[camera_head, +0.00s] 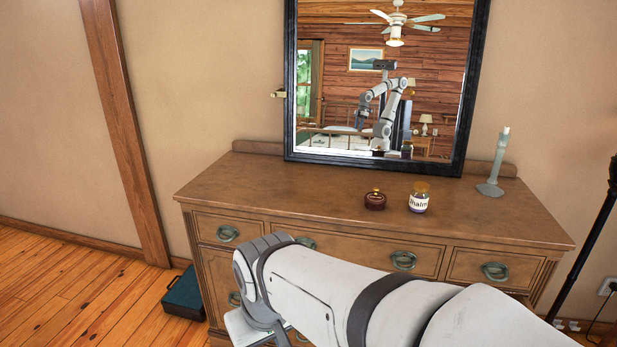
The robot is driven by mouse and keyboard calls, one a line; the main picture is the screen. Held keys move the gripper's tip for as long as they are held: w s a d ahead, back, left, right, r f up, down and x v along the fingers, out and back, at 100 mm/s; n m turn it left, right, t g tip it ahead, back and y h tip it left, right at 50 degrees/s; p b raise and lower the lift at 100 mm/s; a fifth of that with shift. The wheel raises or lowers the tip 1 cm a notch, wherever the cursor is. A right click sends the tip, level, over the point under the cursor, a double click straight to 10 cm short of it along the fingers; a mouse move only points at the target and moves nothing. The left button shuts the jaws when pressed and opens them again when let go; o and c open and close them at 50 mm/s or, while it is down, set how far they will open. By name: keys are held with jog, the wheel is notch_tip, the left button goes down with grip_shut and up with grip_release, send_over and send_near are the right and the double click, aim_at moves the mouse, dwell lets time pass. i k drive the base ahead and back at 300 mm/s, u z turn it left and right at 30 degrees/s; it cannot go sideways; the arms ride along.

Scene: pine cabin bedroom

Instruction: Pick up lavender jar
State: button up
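My arm crosses the lower part of the view in front of the dresser, below both jars. My gripper's fingers do not show directly. The arm's end appears small in the mirror, too small to tell open from shut.
A black-framed mirror (289,90) stands at the back of the dresser. A pale green candlestick (490,188) stands at the dresser's right end. A dark teal case (185,296) lies on the floor at left. A black pole (590,240) stands at right. The dresser's left top is clear.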

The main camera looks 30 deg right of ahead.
aim_at(419, 195)
jog(key=z, duration=0.85)
jog(key=i, duration=1.4)
jog(key=z, duration=0.9)
jog(key=k, duration=0.75)
jog(key=z, duration=0.2)
jog(key=i, duration=0.8)
jog(key=u, duration=0.1)
